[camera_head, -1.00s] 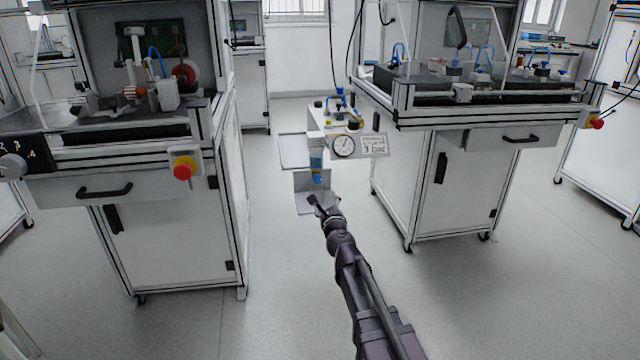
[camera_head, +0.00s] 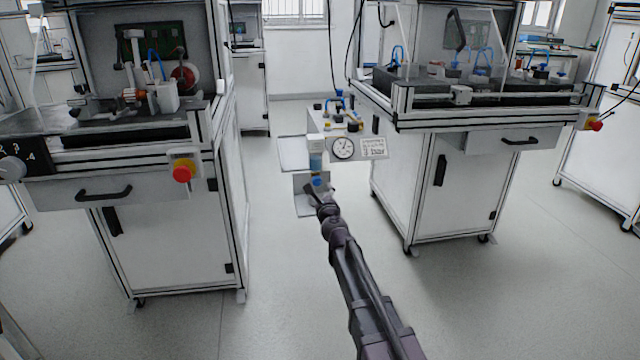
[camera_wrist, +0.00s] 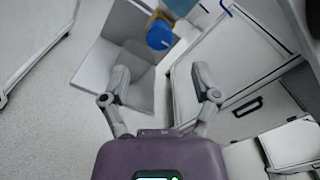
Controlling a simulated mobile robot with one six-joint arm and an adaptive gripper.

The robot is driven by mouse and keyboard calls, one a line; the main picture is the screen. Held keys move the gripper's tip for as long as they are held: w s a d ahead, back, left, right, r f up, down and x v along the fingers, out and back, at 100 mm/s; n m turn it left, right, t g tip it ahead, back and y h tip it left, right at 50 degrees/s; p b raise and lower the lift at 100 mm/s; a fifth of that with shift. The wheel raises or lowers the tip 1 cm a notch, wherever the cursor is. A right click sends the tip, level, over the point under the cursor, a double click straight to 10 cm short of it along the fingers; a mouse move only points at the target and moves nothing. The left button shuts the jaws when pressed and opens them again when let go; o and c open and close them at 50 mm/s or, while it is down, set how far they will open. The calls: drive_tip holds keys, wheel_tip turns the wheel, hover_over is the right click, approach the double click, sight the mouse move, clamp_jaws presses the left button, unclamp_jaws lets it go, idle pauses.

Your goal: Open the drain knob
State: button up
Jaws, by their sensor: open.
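The drain knob is a blue round cap (camera_wrist: 159,37) under a clear filter bowl, seen beyond my gripper in the wrist view. It also shows in the head view as a small blue spot (camera_head: 318,182) below the bowl (camera_head: 316,160). My gripper (camera_wrist: 159,97) is open and empty, its two fingers spread apart, with the knob ahead of the gap and apart from both fingertips. In the head view my gripper (camera_head: 322,192) is just below the knob, and its fingers are too small there to judge the distance.
A pressure gauge (camera_head: 343,148) and a printed label (camera_head: 373,148) sit on the panel beside the bowl. A grey bracket plate (camera_head: 304,204) is below it. White cabinets stand left (camera_head: 180,240) and right (camera_head: 455,190).

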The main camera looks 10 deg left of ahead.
sight(318, 183)
drive_tip(key=shift+x, duration=3.55)
clamp_jaws()
